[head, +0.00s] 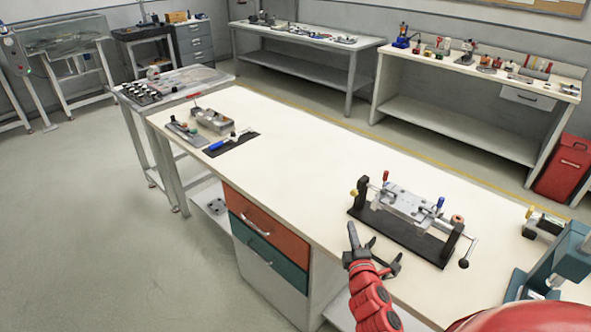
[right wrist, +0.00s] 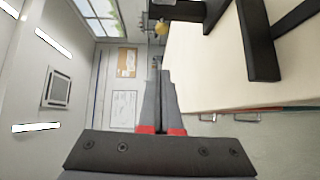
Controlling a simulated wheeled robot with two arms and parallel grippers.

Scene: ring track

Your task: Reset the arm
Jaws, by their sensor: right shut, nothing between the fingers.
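My right arm, red with black parts, comes in from the bottom right of the head view. Its dark gripper (head: 352,230) is over the front edge of the long cream workbench (head: 290,150), just left of a black-based fixture (head: 395,245). In the right wrist view the two grey fingers with red bases (right wrist: 159,75) lie together, shut and empty. The bench top (right wrist: 230,70) and part of a black frame (right wrist: 262,40) show to their right. My left gripper is not in view.
The fixture carries a metal block, a red-handled and a blue-handled part. A teal machine (head: 570,250) stands at the right end. A dark mat (head: 232,144) with tools lies at the far left end. The middle of the bench is clear. Drawers (head: 262,222) are below.

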